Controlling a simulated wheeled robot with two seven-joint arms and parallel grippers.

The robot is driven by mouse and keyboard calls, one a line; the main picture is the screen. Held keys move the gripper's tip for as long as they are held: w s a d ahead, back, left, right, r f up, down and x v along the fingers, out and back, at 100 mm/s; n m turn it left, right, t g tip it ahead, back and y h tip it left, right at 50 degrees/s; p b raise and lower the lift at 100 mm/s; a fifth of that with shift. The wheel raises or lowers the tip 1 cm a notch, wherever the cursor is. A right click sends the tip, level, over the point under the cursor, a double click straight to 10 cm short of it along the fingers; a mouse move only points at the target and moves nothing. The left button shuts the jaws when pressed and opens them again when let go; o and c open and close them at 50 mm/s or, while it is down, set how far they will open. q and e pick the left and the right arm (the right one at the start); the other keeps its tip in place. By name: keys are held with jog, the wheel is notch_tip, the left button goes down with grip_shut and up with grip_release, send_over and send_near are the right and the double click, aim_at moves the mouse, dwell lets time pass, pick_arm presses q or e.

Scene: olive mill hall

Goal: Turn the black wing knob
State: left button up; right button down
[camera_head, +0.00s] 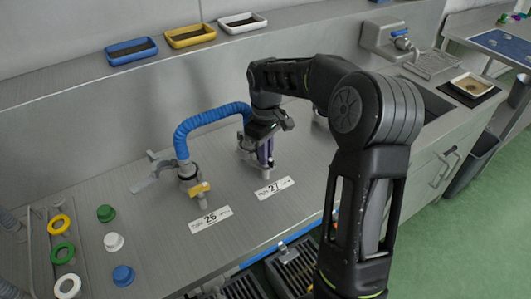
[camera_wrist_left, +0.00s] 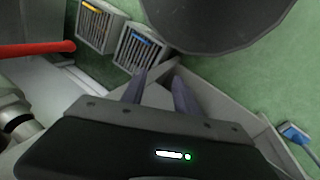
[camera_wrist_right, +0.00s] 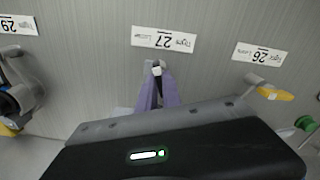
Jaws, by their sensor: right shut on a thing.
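My right gripper (camera_head: 267,158) is at the tap above label 27 (camera_head: 274,187) and is shut on the black wing knob, which its fingers and wrist mostly hide. In the right wrist view, the purple fingers (camera_wrist_right: 159,90) close together around the tap, with the pale spout tip (camera_wrist_right: 157,70) showing between them. How far the knob is turned cannot be told. My left gripper (camera_wrist_left: 158,85) shows only in its wrist view; its two fingers are apart and empty, over the floor area.
Left of the gripper, a tap with a yellow handle (camera_head: 200,188) and blue hose (camera_head: 205,117) stands above label 26 (camera_head: 210,219). Coloured caps and rings lie at the left. Blue, yellow and white trays (camera_head: 242,22) sit on the back ledge.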

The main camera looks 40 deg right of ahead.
jog(key=n, duration=0.7)
jog(key=shift+p, duration=0.35)
jog(key=n, duration=0.7)
jog(key=shift+p, duration=0.4)
jog(key=c, duration=1.5)
grip_release()
jog(key=shift+r+b, duration=0.45)
jog(key=shift+r, duration=3.45)
jog(key=shift+o, duration=0.3)
